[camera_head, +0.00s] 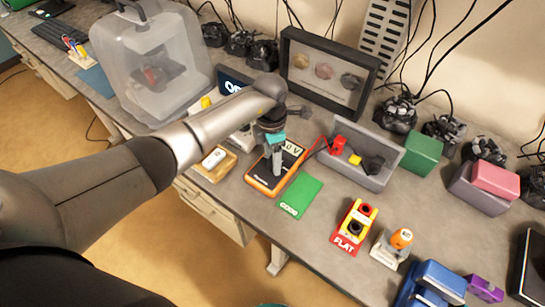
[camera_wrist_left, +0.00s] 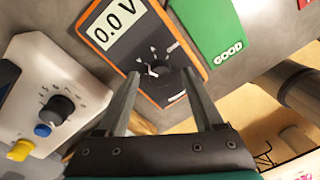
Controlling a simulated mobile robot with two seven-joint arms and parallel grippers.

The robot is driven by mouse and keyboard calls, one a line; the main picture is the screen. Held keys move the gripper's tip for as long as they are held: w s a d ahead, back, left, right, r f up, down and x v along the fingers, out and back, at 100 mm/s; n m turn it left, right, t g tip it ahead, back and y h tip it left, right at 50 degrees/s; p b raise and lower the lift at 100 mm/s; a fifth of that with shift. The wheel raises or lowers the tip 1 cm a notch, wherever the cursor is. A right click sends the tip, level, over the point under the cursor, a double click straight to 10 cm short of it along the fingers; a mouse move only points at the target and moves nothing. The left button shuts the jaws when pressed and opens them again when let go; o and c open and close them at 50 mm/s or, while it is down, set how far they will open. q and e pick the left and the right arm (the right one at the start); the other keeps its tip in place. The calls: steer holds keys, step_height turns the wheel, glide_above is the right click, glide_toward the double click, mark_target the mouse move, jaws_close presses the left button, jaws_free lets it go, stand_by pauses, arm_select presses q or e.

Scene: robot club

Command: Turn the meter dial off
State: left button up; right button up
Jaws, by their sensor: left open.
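The meter (camera_head: 265,183) is an orange-rimmed black multimeter lying on the workbench. It also shows in the left wrist view (camera_wrist_left: 118,49), where its display reads 0.0 V. Its dial (camera_wrist_left: 158,71) is a dark round knob below the display, with small white marks around it. My left gripper (camera_head: 276,172) points down over the meter and hides part of its face in the head view. In the left wrist view the fingers (camera_wrist_left: 160,73) are apart, one on each side of the dial, with nothing gripped. I cannot tell whether they touch it. My right gripper is not in view.
A green GOOD mat (camera_head: 301,195) lies right of the meter; a red FLAT mat (camera_head: 345,243) is further right. A grey bin (camera_head: 377,181) stands behind. A white device with knobs (camera_wrist_left: 22,112) is close left of the meter. The bench's front edge is near.

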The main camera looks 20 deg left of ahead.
arm_select(q)
steer(key=shift+f, duration=0.3)
jaws_close()
stand_by(0.5)
